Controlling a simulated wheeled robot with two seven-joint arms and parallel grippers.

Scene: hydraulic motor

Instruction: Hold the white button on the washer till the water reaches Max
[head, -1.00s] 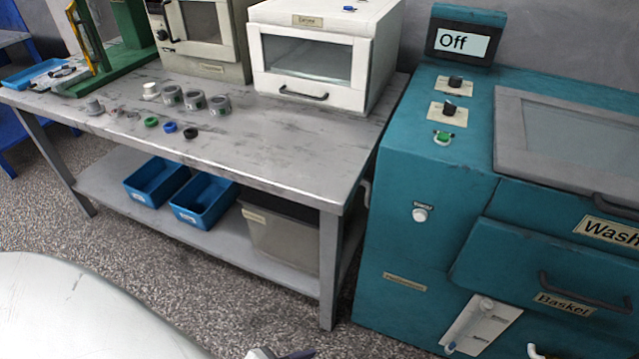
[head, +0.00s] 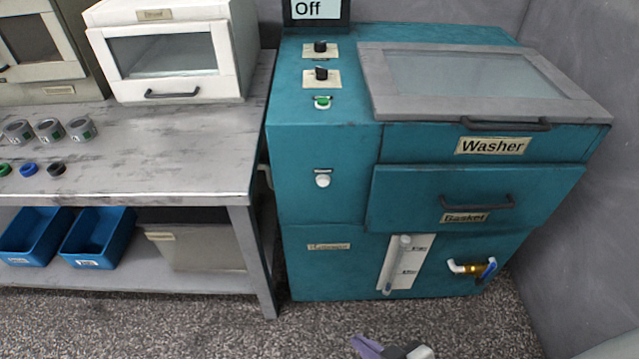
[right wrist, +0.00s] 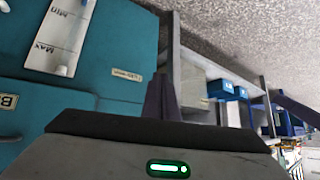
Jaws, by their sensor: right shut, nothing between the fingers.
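The teal washer (head: 325,215) stands in the middle of the head view, with part of it at the left of the right wrist view (right wrist: 100,50). Its white button (head: 322,180) is on the front left, uncovered. A white level gauge (head: 402,265) with a clear tube is low on the front; it also shows in the right wrist view (right wrist: 66,30) with Min and Max marks. I cannot tell the water level. My right gripper (head: 385,347) is shut and empty, low before the washer and apart from the button. My left gripper is out of view.
A grey metal table (head: 180,170) stands left of the washer with rings, caps and a white oven (head: 175,55); blue bins (head: 95,238) sit on its lower shelf. A pipe with a blue-handled valve (head: 470,267) sticks out at the washer's lower right. Open floor lies in front.

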